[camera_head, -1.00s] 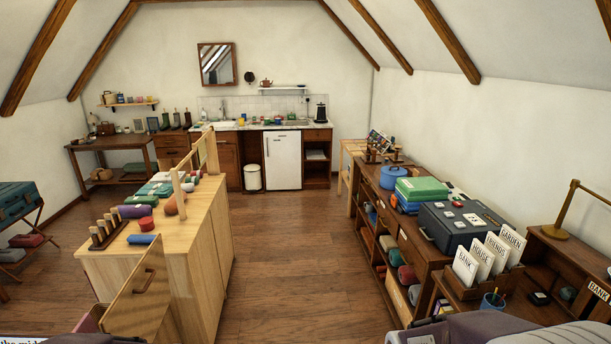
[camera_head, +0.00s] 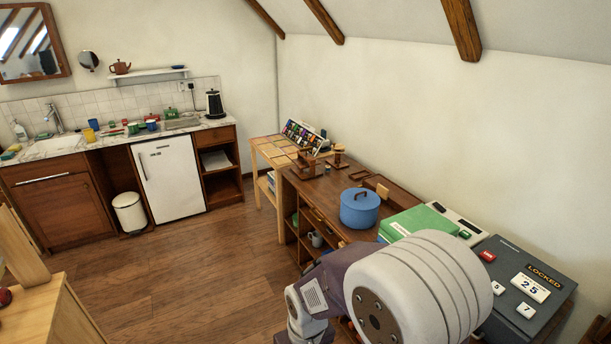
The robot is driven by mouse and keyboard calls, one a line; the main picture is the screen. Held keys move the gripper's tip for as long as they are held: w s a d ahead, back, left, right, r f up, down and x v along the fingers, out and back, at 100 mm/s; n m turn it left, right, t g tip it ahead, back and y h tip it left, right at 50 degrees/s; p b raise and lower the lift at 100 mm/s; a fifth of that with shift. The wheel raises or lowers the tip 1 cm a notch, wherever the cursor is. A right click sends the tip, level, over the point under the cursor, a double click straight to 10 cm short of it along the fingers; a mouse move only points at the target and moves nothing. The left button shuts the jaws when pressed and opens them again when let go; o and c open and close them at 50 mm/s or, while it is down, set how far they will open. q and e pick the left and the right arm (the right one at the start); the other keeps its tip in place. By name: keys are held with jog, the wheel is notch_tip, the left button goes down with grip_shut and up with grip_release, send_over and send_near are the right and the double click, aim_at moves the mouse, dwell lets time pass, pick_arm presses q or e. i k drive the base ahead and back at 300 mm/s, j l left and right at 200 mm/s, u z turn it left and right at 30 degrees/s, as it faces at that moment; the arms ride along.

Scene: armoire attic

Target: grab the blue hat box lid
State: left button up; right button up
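A round blue box (camera_head: 359,210) with a lid and a small knob on top stands on the dark wooden shelf unit along the right wall. Its lid (camera_head: 360,197) appears to sit on it. My arm fills the lower right of the head view, in front of the shelf unit and nearer than the blue box. No gripper fingers show, so neither gripper is in view.
A green case (camera_head: 415,222) and a grey box marked LOCKED (camera_head: 520,285) stand right of the blue box. A wooden stand (camera_head: 307,165) is behind it. The wooden floor (camera_head: 190,270) is clear at centre left. A pale wooden cabinet (camera_head: 45,310) edges in at lower left.

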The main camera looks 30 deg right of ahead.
aim_at(355, 199)
jog(key=i+z, duration=0.35)
jog(key=i+j+z, duration=0.15)
jog(key=i+z, duration=0.15)
jog(key=i, duration=0.2)
jog(key=i+j+z, duration=0.2)
jog(key=i+z, duration=0.15)
jog(key=i+j+z, duration=0.45)
jog(key=i+z, duration=0.25)
jog(key=i+j+z, duration=0.15)
jog(key=z, duration=0.2)
jog(key=i+j+z, duration=0.2)
jog(key=j+z, duration=0.2)
jog(key=i+j+z, duration=0.15)
jog(key=j+z, duration=0.2)
jog(key=i+j+z, duration=0.1)
jog(key=j+z, duration=0.7)
jog(key=j, duration=0.15)
jog(key=i+j, duration=0.05)
